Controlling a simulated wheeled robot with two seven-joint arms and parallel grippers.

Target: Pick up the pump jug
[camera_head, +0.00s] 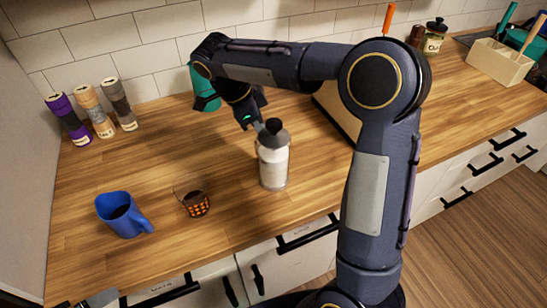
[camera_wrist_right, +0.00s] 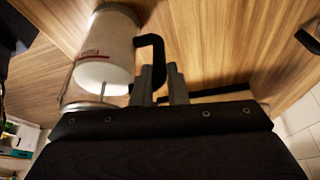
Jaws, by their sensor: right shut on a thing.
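The pump jug (camera_head: 273,165) is a white and silver cylinder with a black top, upright at the middle of the wooden counter. In the right wrist view the white jug body (camera_wrist_right: 108,50) and its black handle (camera_wrist_right: 157,45) show close up. My right gripper (camera_head: 256,124) reaches the jug's upper part from behind. Its fingers (camera_wrist_right: 165,85) are closed on the black handle. I cannot tell whether the jug's base touches the counter.
A blue jug (camera_head: 122,214) and a dark patterned glass (camera_head: 195,204) stand to the left. Several capped canisters (camera_head: 96,112) stand at the back left. A teal object (camera_head: 205,95) is partly behind my arm. A wooden caddy (camera_head: 498,62) is far right.

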